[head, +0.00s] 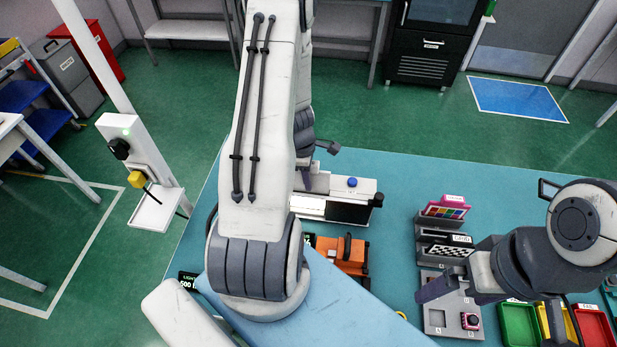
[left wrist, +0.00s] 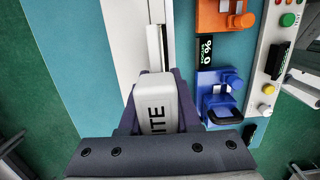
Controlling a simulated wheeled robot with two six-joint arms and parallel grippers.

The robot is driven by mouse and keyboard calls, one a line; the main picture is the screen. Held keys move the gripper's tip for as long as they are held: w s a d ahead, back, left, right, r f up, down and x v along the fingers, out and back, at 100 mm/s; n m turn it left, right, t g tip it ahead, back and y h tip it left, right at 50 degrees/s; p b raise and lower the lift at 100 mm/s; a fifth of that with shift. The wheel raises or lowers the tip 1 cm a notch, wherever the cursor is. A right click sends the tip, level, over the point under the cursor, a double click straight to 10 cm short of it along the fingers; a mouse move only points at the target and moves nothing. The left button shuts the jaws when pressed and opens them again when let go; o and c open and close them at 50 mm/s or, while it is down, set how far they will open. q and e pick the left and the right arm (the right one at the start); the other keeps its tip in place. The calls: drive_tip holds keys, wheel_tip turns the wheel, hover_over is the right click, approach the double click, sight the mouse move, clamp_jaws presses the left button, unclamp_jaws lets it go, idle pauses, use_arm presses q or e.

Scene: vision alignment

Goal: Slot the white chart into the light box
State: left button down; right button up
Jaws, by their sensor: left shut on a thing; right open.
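My left gripper (head: 318,179), mostly behind my own arm in the head view, is at the light box (head: 345,207). In the left wrist view the gripper (left wrist: 155,104) is shut on the white chart (left wrist: 156,92), whose white grip block shows the letters "ITE". The chart points towards a narrow pale opening on the white light box (left wrist: 128,35). I cannot tell whether its far end is inside. In the head view the chart is hidden or too small to tell. My right gripper (head: 440,291) is open and empty over the grey plate at the right.
A chart rack (head: 428,246) holds a colour chart (head: 446,208) and a checkered chart (head: 450,250). An orange device (head: 352,258) sits in front of the light box; a blue one (left wrist: 218,92) shows in the wrist view. Green (head: 518,325), yellow and red trays stand at the right.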

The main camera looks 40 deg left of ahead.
use_arm(q)
drive_tip(key=shift+f+b, duration=1)
drive_tip(key=shift+f, duration=0.25)
drive_tip(key=c, duration=0.5)
unclamp_jaws()
drive_tip(key=r, duration=0.7)
drive_tip(key=a+r+p, duration=0.1)
drive_tip(key=r, duration=0.2)
drive_tip(key=shift+s+r, duration=0.25)
drive_tip(key=shift+s, duration=0.05)
